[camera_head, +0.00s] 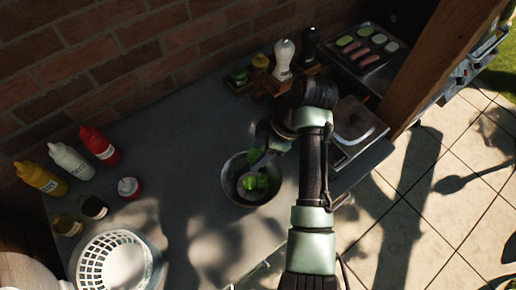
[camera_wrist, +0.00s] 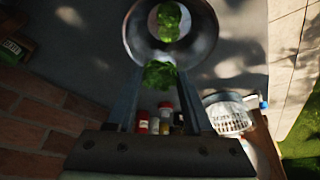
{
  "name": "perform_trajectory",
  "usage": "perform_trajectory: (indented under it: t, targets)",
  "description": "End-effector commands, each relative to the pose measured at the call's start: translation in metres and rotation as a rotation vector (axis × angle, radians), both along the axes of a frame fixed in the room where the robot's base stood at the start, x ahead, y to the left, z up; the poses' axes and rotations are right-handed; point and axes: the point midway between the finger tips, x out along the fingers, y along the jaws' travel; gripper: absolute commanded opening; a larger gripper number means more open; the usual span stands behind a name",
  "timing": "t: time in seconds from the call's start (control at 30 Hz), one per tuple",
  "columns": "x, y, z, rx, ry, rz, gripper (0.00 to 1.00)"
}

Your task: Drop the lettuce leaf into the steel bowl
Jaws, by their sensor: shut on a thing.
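My gripper (camera_wrist: 159,80) is shut on the lettuce leaf (camera_wrist: 159,75), which sits between the fingertips at the near rim of the bowl in that view. In the head view my gripper (camera_head: 266,150) is at the bowl's upper right edge, partly hidden by my arm. I cannot tell the leaf's exact height above the bowl.
Yellow (camera_head: 41,178), white (camera_head: 70,160) and red (camera_head: 99,145) bottles stand at the left. A white basket (camera_head: 113,262) is at the front left. The table's middle is clear.

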Motion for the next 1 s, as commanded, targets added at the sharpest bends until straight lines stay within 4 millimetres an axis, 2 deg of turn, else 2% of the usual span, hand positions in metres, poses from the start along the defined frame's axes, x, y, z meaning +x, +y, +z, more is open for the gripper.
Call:
perform_trajectory:
  t: [0.03,0.13,0.47,0.5,0.67,0.7,1.0]
  targets:
    - [0.0,0.0,-0.012,0.0,0.0,0.0,0.01]
    - [0.0,0.0,-0.021,0.0,0.0,0.0,0.01]
    - [0.0,0.0,-0.023,0.0,0.0,-0.001,0.01]
    - [0.0,0.0,-0.022,0.0,0.0,-0.001,0.55]
    - [0.0,0.0,-0.022,0.0,0.0,-0.001,0.84]
    - [0.0,0.0,-0.022,0.0,-0.001,-0.001,0.87]
    - [0.0,-0.001,-0.021,0.0,-0.001,-0.002,0.87]
